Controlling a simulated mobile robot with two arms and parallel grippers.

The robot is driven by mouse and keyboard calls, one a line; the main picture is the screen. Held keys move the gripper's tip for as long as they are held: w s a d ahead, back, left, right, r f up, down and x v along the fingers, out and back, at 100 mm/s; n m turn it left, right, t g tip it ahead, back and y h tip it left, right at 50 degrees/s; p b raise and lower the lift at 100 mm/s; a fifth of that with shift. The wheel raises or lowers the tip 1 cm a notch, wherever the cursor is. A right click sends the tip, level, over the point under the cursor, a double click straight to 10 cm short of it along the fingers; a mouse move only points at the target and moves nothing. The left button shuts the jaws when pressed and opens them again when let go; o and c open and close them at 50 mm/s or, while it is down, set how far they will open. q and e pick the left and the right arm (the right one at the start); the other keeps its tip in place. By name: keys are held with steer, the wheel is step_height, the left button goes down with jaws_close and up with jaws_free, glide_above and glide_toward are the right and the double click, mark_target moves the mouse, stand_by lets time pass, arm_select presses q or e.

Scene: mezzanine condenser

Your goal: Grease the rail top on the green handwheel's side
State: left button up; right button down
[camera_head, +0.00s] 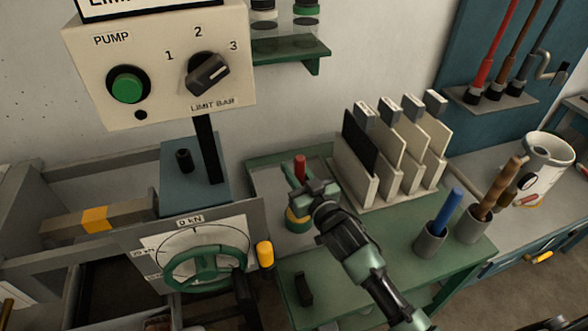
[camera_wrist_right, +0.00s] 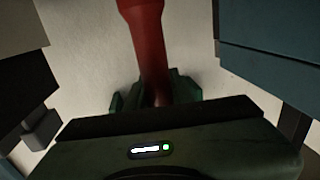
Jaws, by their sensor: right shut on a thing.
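My right gripper (camera_head: 302,188) is shut on an upright red-handled tool (camera_head: 300,165), over a small round pot (camera_head: 298,222) with a yellow band on the green bench. The tool's lower end is hidden by the gripper, so I cannot tell whether it is inside the pot. In the right wrist view the red handle (camera_wrist_right: 150,45) rises from between the green fingers (camera_wrist_right: 155,98). My left gripper is out of view.
A control box (camera_head: 160,65) with a green pump button stands on a post above the machine. A bar with a yellow band (camera_head: 95,219) lies across it. A rack of upright plates (camera_head: 385,160) and cups with blue (camera_head: 430,242) and brown handles are on the right.

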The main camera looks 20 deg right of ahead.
mark_target(297, 157)
steer(key=shift+r+p, duration=2.35)
steer(key=shift+r, duration=0.45)
